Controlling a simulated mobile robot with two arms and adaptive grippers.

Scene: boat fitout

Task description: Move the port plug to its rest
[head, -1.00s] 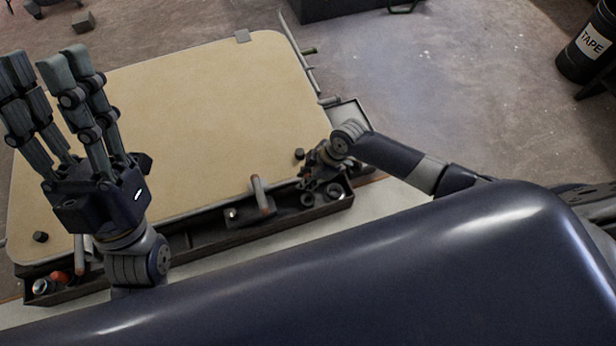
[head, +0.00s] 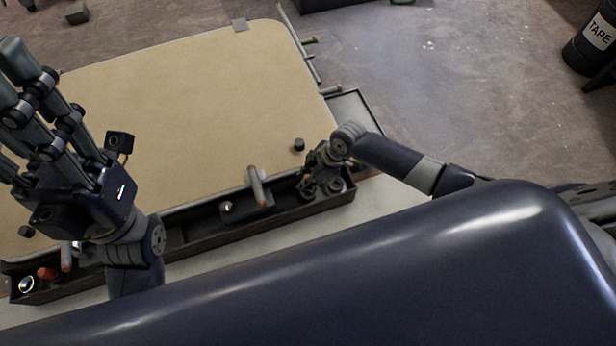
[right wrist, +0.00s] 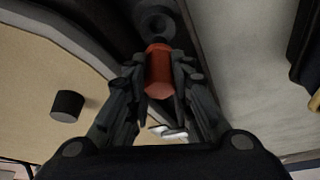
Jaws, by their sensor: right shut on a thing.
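My right gripper (head: 310,188) is at the right end of the dark tray along the board's near edge. In the right wrist view its fingers (right wrist: 160,95) are shut on a red, rounded piece (right wrist: 158,72). I cannot tell whether this is the port plug. A dark round fitting with a hole (right wrist: 154,22) lies just beyond the piece. My left gripper (head: 32,105) is open and empty, raised over the board's left side. I cannot identify the plug's rest for certain.
The large tan board (head: 190,110) is mostly clear. A short black cylinder (head: 299,145) stands near its right end, another (head: 26,231) at left. The dark tray (head: 190,236) holds a handle with an orange end (head: 257,188) and a red-ended part (head: 47,273) at left.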

